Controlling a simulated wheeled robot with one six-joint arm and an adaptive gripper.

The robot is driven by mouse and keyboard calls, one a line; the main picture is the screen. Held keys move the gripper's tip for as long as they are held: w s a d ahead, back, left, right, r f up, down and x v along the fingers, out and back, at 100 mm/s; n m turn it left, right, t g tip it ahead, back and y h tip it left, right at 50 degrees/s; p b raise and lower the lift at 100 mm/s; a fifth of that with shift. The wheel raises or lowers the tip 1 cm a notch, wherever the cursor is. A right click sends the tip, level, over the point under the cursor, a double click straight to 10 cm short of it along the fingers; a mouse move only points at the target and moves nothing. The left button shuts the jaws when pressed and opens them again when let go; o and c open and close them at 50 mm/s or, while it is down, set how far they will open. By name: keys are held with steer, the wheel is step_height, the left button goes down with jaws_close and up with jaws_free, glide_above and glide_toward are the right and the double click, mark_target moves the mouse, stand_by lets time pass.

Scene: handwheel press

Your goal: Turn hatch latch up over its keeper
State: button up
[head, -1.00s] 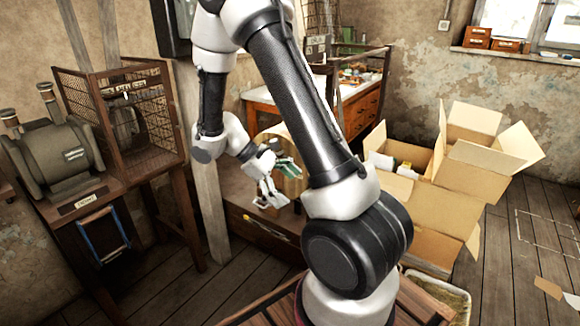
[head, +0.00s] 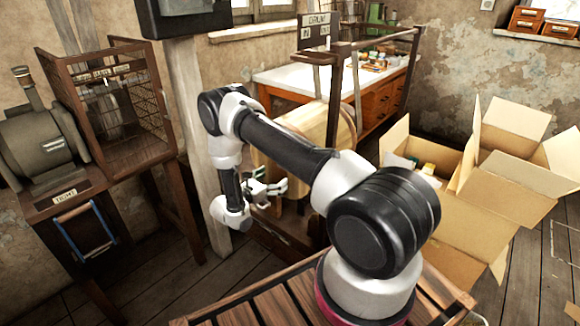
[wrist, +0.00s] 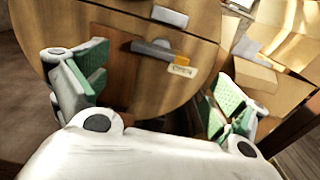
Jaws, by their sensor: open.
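In the wrist view a latch (wrist: 158,48), a short grey bar with an orange part at its right end, lies roughly level across the round wooden drum face (wrist: 205,40). A darker brown hatch panel (wrist: 118,75) shows below and left of it. A light grey piece (wrist: 168,15) sits above the latch; I cannot tell if it is the keeper. My gripper (wrist: 158,92) is open and empty, its green-padded fingers wide apart on either side of the latch, which appears beyond them. In the head view my gripper (head: 268,190) is in front of the drum (head: 337,128); the latch is hidden there.
A small cream label (wrist: 182,70) is beside the latch. A wooden post (head: 203,170) stands left of my gripper in the head view. Open cardboard boxes (head: 440,235) fill the right side. A wire-sided cabinet (head: 165,110) and a motor-like machine (head: 40,140) stand at left.

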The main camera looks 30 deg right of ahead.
steer(key=x, duration=0.7)
steer(key=shift+w+d+r, duration=0.15)
steer(key=shift+d+r, duration=0.05)
steer(key=shift+r, duration=0.15)
steer(key=shift+c, duration=0.4)
steer(key=c, duration=0.9)
